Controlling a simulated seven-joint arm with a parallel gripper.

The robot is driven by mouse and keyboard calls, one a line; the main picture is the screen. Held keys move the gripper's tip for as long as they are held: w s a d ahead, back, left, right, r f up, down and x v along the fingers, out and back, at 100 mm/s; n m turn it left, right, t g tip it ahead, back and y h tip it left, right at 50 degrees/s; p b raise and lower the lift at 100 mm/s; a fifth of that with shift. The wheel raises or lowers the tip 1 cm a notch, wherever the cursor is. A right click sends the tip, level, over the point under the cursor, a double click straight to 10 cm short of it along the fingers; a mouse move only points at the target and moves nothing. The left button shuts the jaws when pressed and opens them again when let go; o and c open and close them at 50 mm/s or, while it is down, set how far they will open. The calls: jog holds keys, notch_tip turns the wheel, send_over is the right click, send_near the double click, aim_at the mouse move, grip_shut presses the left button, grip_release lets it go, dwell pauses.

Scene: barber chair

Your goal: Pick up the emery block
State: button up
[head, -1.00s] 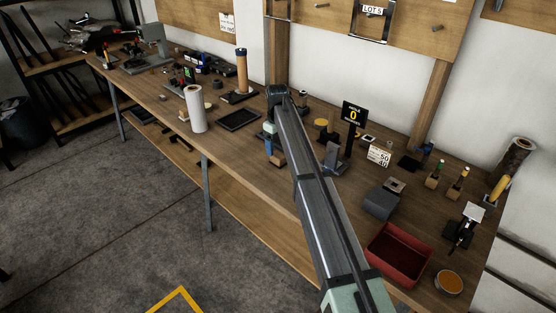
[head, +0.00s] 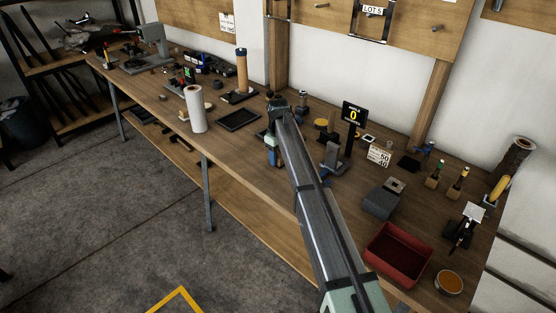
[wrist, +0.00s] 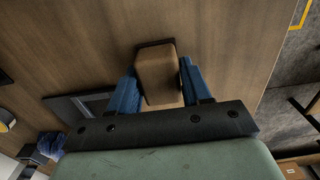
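The emery block appears to be the small tan-brown block (wrist: 158,76) with a dark far edge in the wrist view, over the wooden bench top. My gripper (wrist: 158,66) has its two blue fingers spread on either side of the block, very close to its sides. Whether they touch it is hard to tell. In the head view my gripper (head: 272,157) is low at the middle of the bench, and the block is mostly hidden by the gripper and arm.
The bench (head: 165,95) holds a black tray (head: 238,119) and a white roll (head: 195,108) to the left. To the right are a counter sign (head: 354,115), a grey box (head: 381,203) and a red bin (head: 398,253). The bench's front edge is close to my gripper.

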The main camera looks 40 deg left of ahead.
aim_at(278, 154)
jog(key=c, duration=0.6)
jog(key=shift+r, duration=0.1)
notch_tip(278, 154, up, 10)
jog(key=shift+f, duration=0.1)
dwell(0.3)
